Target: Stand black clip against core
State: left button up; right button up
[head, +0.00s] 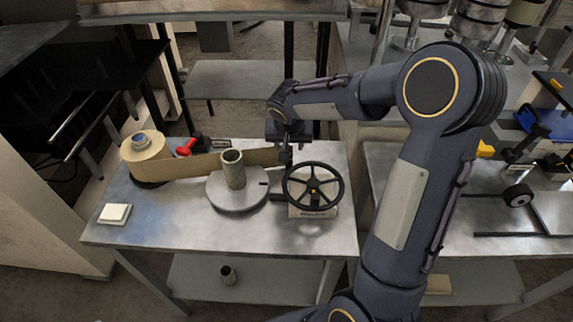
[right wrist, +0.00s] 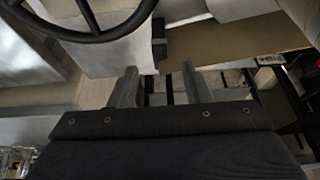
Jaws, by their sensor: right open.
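The kraft paper strip (head: 205,165) runs from the roll (head: 146,147) at the left, behind the core, toward my right gripper. The core (head: 233,171) is an upright cardboard tube on a round grey plate (head: 238,199). In the right wrist view a small black block, apparently the black clip (right wrist: 159,32), sits at the end of the brown strip (right wrist: 225,52). My right gripper (head: 284,158) is right of the core at the strip's end. Its fingers (right wrist: 158,75) are open, just short of the clip. In the head view the clip is hard to separate from the gripper. My left gripper is out of view.
A black handwheel (head: 313,187) on a box stands close to my right gripper, at its front right. A red tool (head: 186,147) lies behind the strip. A white square pad (head: 115,214) lies at the front left. The table's front middle is clear.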

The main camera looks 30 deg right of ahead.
jog(key=p+x, duration=0.1)
jog(key=x, duration=0.6)
jog(key=shift+w+d+f+p, duration=0.1)
jog(key=shift+w+p, duration=0.05)
jog(key=shift+p, duration=0.2)
jog(key=shift+c, duration=0.2)
grip_shut()
